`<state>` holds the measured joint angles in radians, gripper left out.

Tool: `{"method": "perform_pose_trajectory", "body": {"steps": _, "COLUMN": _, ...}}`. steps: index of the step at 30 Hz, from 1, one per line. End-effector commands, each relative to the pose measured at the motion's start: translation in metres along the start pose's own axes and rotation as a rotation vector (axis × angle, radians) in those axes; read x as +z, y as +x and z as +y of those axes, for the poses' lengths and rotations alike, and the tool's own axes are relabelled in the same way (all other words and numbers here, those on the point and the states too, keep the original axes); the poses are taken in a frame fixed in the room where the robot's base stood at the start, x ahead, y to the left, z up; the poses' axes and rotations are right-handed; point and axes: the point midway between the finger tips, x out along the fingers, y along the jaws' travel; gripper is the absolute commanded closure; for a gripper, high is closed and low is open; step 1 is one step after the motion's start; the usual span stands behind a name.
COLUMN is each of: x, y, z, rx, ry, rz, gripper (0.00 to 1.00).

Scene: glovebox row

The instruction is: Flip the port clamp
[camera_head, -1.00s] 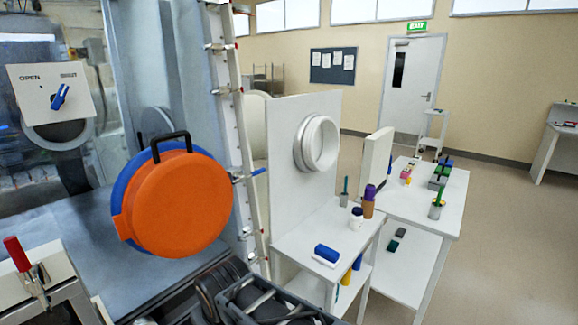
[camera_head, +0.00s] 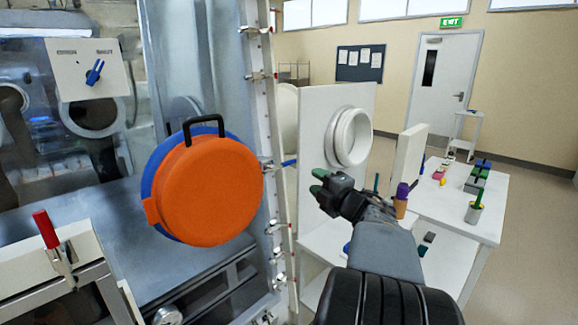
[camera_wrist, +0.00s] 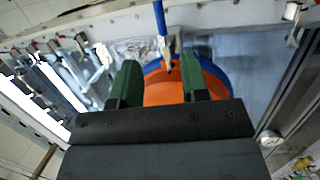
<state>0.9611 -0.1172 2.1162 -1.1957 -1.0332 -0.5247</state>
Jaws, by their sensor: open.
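The port clamp (camera_head: 288,163) has a blue handle and a metal body, and sits on the upright rail just right of the round orange port cover (camera_head: 210,190). The cover has a blue rim and a black handle on top. My gripper (camera_head: 319,182) has green fingertips and is open and empty, to the right of the clamp and apart from it in the head view. In the wrist view the clamp's blue handle (camera_wrist: 160,18) points up at top centre, above the gap between my open fingers (camera_wrist: 160,85). The orange cover (camera_wrist: 162,93) shows behind the fingers.
A red-handled toggle clamp (camera_head: 47,230) stands on a frame at lower left. A blue knob (camera_head: 95,72) is on a white panel. A white panel with a round port ring (camera_head: 350,137) stands behind my gripper. A white table (camera_head: 478,224) holds small items at right.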

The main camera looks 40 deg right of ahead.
Motion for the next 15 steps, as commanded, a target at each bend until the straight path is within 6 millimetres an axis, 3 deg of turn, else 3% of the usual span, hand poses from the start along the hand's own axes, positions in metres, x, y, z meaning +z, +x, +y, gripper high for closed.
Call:
{"method": "perform_pose_trajectory", "body": {"steps": 5, "x": -0.001, "y": 0.017, "z": 0.001, "rx": 0.002, "ry": -0.018, "rz": 0.027, "gripper": 0.59}}
{"method": "perform_pose_trajectory", "body": {"steps": 15, "x": -0.003, "y": 0.083, "z": 0.001, "rx": 0.001, "ry": -0.015, "rz": 0.026, "gripper": 0.59}}
